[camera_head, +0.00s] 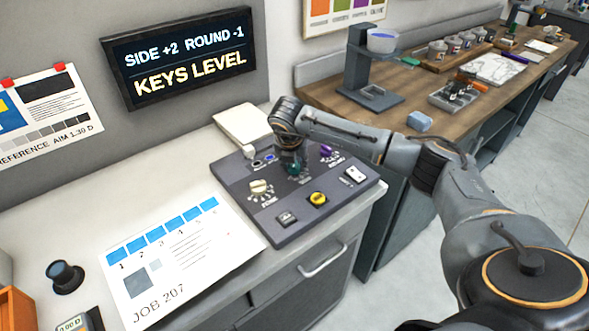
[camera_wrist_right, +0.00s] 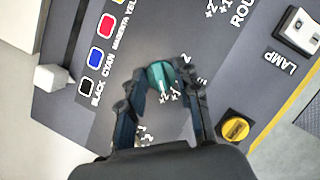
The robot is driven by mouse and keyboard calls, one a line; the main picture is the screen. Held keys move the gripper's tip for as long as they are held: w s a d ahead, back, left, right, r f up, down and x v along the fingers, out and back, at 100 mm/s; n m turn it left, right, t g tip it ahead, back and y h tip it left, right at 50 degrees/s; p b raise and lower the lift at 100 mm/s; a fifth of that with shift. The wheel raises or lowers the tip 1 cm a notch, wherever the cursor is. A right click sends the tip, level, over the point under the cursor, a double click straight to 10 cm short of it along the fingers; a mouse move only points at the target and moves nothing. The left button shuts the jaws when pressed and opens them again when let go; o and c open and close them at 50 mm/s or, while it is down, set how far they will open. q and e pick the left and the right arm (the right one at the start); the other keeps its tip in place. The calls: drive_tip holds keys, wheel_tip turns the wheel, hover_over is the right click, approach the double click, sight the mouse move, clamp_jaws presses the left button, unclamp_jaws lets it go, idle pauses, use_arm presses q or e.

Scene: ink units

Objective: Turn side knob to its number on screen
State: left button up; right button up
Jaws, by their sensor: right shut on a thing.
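The wall screen (camera_head: 183,58) reads "SIDE +2 ROUND -1" and "KEYS LEVEL". The grey control panel (camera_head: 345,194) lies on the white counter. A teal knob (camera_head: 294,169) sits in the panel's middle. It also shows in the right wrist view (camera_wrist_right: 160,74), with small numbers around it; its own name label is hidden, and I cannot read which number it points at. My right gripper (camera_wrist_right: 163,76) points down over it and is shut on it, a finger on each side. In the head view, the gripper (camera_head: 292,160) partly covers the knob. My left gripper is out of view.
Also on the panel are a purple knob (camera_head: 326,152), a cream knob (camera_head: 259,187), a yellow knob (camera_head: 318,198) and a white lamp switch (camera_head: 355,175). A printed sheet (camera_head: 190,262) lies left of the panel. A wooden bench (camera_head: 335,85) with several items stands behind.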

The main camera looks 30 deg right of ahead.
drive_tip(key=shift+w+m+g+h+b, duration=0.1)
drive_tip(key=shift+m+g+h+b, duration=0.25)
drive_tip(key=shift+m+b, duration=0.65)
drive_tip(key=shift+r+m, duration=0.1)
drive_tip(key=shift+m, duration=0.3)
drive_tip(key=o, duration=1.1)
drive_tip(key=shift+o, duration=0.2)
drive_tip(key=v, duration=1.1)
drive_tip(key=shift+r, duration=0.35)
drive_tip(key=shift+a, duration=0.1)
